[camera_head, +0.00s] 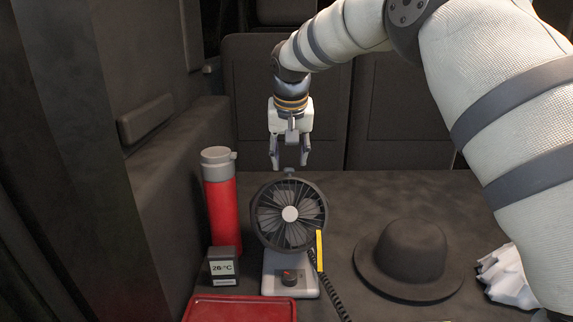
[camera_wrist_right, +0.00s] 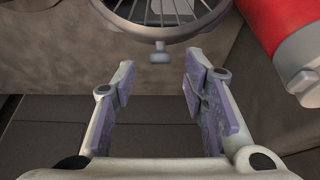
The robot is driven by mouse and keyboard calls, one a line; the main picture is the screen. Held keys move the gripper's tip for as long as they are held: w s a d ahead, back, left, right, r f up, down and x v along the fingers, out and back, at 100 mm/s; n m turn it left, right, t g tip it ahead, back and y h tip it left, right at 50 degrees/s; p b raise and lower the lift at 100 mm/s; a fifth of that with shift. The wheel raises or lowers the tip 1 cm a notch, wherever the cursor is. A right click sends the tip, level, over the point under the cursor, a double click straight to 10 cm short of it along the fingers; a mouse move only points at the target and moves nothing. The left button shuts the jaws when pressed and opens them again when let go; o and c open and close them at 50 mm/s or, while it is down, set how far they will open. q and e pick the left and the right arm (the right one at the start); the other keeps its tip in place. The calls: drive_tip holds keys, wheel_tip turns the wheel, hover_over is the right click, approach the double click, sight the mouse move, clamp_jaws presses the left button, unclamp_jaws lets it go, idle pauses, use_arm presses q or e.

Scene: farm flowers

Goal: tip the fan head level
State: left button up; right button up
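A small desk fan stands on a dark surface. Its round caged fan head (camera_head: 290,215) faces the head camera, above a light grey base (camera_head: 290,276) with a dark knob. My right gripper (camera_head: 289,163) is behind and just above the top of the fan head, pointing down. In the right wrist view its fingers (camera_wrist_right: 160,85) are apart with nothing between them. A small grey tab (camera_wrist_right: 160,56) on the rim of the fan cage (camera_wrist_right: 165,15) lies just beyond the fingertips, apart from them. My left gripper is not in view.
A red flask (camera_head: 221,205) stands left of the fan, near a small temperature display (camera_head: 223,266). A red tray (camera_head: 240,309) lies in front. A dark hat (camera_head: 410,258) and crumpled white cloth (camera_head: 507,277) are right. A yellow tag (camera_head: 320,250) and coiled cord are beside the base.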

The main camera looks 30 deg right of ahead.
drive_tip(key=shift+x, duration=1.5)
drive_tip(key=shift+r, duration=0.1)
drive_tip(key=shift+c, duration=0.6)
clamp_jaws()
drive_tip(key=shift+w, duration=0.1)
